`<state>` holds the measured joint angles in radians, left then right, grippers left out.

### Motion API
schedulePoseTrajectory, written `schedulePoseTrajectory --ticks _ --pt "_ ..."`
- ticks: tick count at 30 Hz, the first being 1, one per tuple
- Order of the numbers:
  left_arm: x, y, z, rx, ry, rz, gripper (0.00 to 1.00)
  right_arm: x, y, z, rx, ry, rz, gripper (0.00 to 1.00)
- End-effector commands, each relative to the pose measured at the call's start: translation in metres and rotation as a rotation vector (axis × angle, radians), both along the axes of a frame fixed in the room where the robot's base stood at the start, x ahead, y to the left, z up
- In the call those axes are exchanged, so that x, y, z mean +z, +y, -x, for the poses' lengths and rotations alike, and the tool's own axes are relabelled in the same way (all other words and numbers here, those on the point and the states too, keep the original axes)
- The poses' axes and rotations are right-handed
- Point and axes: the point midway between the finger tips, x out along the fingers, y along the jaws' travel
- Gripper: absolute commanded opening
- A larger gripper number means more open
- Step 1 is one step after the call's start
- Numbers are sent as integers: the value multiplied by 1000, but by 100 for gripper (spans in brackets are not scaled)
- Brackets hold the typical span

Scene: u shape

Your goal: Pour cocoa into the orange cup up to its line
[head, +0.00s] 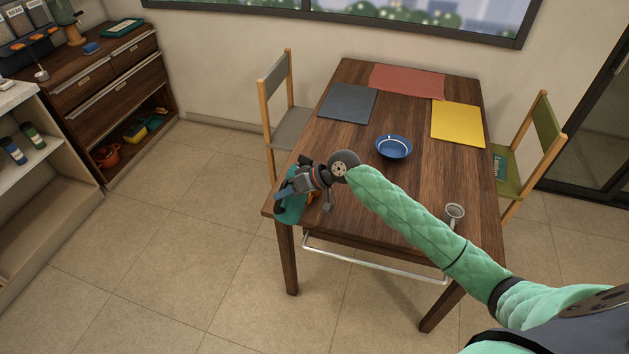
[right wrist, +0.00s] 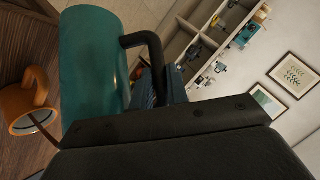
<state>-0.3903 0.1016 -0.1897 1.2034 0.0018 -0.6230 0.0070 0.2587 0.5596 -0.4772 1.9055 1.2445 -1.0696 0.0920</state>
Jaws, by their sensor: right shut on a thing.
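My right gripper (head: 297,184) is shut on the black handle of a teal jug (head: 290,211) at the table's near left corner. In the right wrist view the jug (right wrist: 92,65) fills the upper left, its black handle (right wrist: 150,45) running to the gripper. The orange cup (right wrist: 27,100) is beside the jug there, its mouth towards the bottom of the picture. A thin brown streak, apparently cocoa, runs at the cup's mouth. The cup's line and fill level cannot be made out. In the head view only a bit of the orange cup (head: 315,199) shows behind my gripper. My left gripper is not in view.
On the wooden table (head: 365,150) are a blue bowl (head: 394,147), a light mug (head: 454,212) near my right forearm, and grey (head: 347,103), red (head: 407,81) and yellow (head: 458,124) mats. Chairs stand at both sides. A metal rail (head: 370,262) runs along the near edge.

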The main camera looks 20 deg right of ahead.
Motion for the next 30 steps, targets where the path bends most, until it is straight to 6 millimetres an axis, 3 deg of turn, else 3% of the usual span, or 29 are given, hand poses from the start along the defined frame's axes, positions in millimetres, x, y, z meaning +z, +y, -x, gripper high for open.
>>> schedulePoseTrajectory --ticks 3,18,30 --pt "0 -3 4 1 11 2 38 2 -1 -2 -1 8 -14 0" --pt "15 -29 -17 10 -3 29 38 4 -4 -5 -1 48 -60 0" --pt "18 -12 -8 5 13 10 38 5 -6 -6 0 78 -93 0"
